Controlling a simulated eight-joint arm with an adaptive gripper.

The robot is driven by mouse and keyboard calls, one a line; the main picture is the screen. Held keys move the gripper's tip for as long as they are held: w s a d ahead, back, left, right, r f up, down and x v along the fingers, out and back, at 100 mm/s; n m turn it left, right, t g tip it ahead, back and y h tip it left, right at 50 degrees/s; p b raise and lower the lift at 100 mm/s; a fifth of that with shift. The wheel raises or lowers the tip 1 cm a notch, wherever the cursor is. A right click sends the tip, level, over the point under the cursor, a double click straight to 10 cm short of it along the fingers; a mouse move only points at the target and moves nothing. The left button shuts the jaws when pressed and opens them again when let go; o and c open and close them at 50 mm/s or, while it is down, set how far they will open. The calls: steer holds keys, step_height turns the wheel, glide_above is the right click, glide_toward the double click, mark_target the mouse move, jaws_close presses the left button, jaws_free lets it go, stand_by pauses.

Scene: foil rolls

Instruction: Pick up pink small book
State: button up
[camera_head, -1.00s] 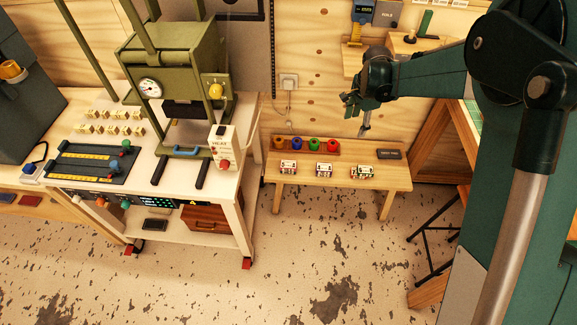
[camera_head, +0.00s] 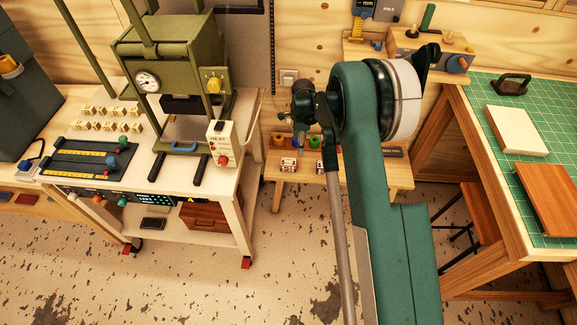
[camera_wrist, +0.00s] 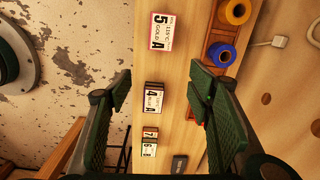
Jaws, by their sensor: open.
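No book that is plainly pink shows. The closest match is a small block with a pink-edged label reading "5 GOLD A" (camera_wrist: 160,30), lying on the light wooden bench at the top of the wrist view. Another small labelled block, "4 BLUE A" (camera_wrist: 153,100), lies between my fingers' lines of sight, and a block marked 7 (camera_wrist: 147,145) is below it. My gripper (camera_wrist: 161,88) is open and empty above this bench. In the head view my gripper (camera_head: 302,105) is over the bench (camera_head: 280,172), partly hidden by my arm.
A wooden rack holds foil rolls, including a yellow one (camera_wrist: 237,11) and a blue one (camera_wrist: 222,54), beside the blocks. A green press (camera_head: 165,70) stands on the left table. A green cutting mat (camera_head: 490,110) lies on the right table. The floor in front is clear.

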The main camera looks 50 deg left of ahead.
steer(key=m, duration=0.1)
glide_above(288, 162)
step_height(288, 162, down, 6)
steer(key=shift+w+f+b, duration=0.15)
steer(key=shift+f+b, duration=0.05)
steer(key=shift+b, duration=0.2)
steer(key=shift+f, duration=0.15)
steer(key=shift+f+b, duration=0.3)
steer(key=shift+f, duration=0.85)
steer(key=shift+f+b, duration=0.8)
steer(key=shift+f, duration=1.8)
steer(key=c, duration=1)
steer(key=shift+r, duration=0.2)
